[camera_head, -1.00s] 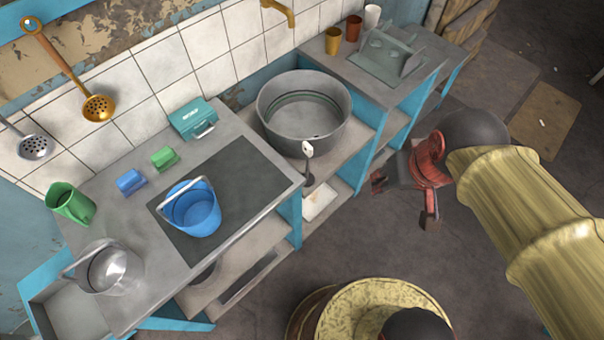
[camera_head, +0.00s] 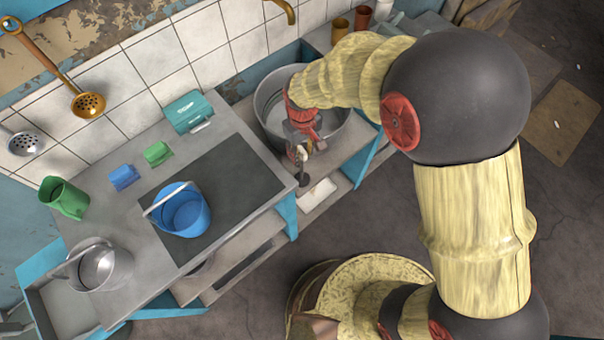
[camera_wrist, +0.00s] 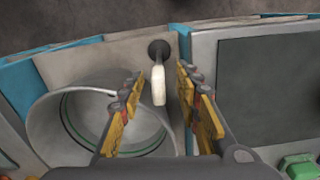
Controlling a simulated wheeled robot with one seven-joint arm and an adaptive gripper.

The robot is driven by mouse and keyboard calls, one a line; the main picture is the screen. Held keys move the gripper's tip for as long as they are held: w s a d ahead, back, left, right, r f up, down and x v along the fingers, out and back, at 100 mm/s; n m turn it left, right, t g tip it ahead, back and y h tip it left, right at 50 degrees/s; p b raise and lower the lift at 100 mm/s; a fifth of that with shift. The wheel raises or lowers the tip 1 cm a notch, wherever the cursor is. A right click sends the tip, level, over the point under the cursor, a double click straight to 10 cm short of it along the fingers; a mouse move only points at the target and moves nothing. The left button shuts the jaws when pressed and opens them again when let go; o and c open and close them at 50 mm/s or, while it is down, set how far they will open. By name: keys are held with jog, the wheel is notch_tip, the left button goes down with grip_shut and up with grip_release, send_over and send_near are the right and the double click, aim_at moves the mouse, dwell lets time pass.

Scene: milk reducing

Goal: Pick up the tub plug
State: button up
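The tub plug (camera_head: 303,178) stands upright beside the metal tub, with a dark round base and a pale handle. In the wrist view the tub plug (camera_wrist: 158,86) shows between my fingers, its handle pointing toward me. My gripper (camera_head: 304,143) is at the top of the handle. In the wrist view my gripper (camera_wrist: 159,72) is open, with clear gaps on both sides of the handle. Its exact depth relative to the handle is hard to tell. In the head view my fingers partly hide the handle's upper part.
The large metal tub (camera_head: 268,100) stands right behind the plug, and its rim is close to my gripper. The counter (camera_head: 135,235) with a blue bucket (camera_head: 183,212) is to the left. A white item (camera_head: 317,194) lies just in front of the plug.

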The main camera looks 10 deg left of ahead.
aim_at(302, 166)
notch_tip(302, 166, down, 6)
jog(key=b, duration=0.2)
jog(key=shift+w+f, duration=0.15)
jog(key=shift+w, duration=0.1)
jog(key=shift+a, duration=0.1)
jog(key=shift+c, duration=1)
grip_shut()
